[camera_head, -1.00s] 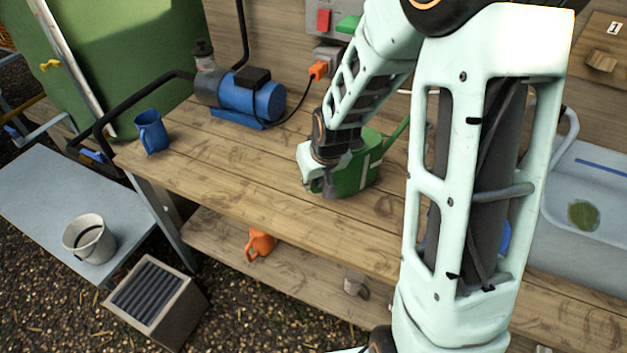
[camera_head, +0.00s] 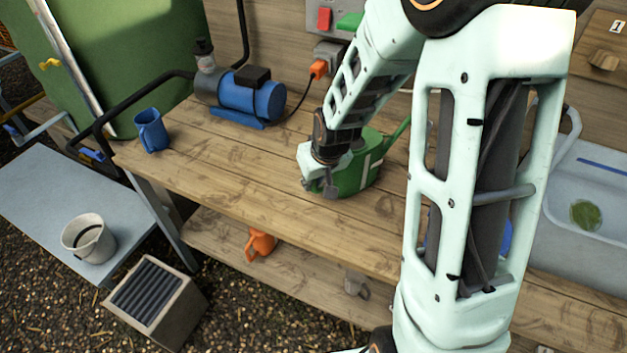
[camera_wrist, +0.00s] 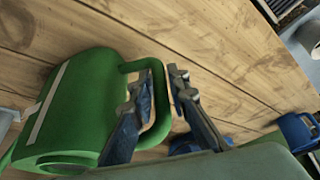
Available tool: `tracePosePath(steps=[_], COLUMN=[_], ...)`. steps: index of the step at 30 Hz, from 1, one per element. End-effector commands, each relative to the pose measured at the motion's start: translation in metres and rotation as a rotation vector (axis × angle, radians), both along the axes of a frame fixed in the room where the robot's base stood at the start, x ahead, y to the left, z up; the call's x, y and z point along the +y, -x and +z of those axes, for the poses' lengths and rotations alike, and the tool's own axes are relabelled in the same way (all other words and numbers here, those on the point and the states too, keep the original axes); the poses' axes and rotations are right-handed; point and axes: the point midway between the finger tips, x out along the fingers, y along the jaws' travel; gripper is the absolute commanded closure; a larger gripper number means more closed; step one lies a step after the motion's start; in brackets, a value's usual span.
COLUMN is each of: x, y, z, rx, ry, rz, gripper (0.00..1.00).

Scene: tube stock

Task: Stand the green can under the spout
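The green can (camera_head: 365,172) stands on the wooden bench, partly hidden behind my wrist, its long spout pointing up to the right. It also shows in the wrist view (camera_wrist: 85,105), with its handle looping toward my fingers. My gripper (camera_head: 328,190) is low at the can's left side. In the wrist view my gripper (camera_wrist: 163,75) has one finger on each side of the handle, with a narrow gap beside it; it looks open. A black pipe (camera_head: 125,108) runs left from the blue pump and bends down past the bench end. I cannot tell surely which outlet is the spout.
A blue mug (camera_head: 151,132) and the blue pump (camera_head: 252,100) stand on the bench (camera_head: 225,160). A low grey table (camera_head: 45,190) at left holds a pale bucket (camera_head: 88,238). A slatted box (camera_head: 155,300) stands on the gravel. A basin (camera_head: 590,240) is at right.

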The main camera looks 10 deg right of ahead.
Motion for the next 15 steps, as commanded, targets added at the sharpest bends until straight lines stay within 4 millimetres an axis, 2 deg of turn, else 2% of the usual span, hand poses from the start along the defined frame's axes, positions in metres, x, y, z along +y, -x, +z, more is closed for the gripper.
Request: tracePosePath(steps=[1, 3, 4, 15], x=[0.0000, 0.0000, 0.0000, -0.0008], y=[0.0003, 0.0003, 0.0003, 0.0019], z=[-0.0003, -0.0003, -0.0003, 0.0046], rx=[0.001, 0.001, 0.001, 0.000], ry=[0.000, 0.000, 0.000, -0.001], rz=[0.000, 0.000, 0.000, -0.002], gripper=[0.77, 0.69, 0.69, 0.69])
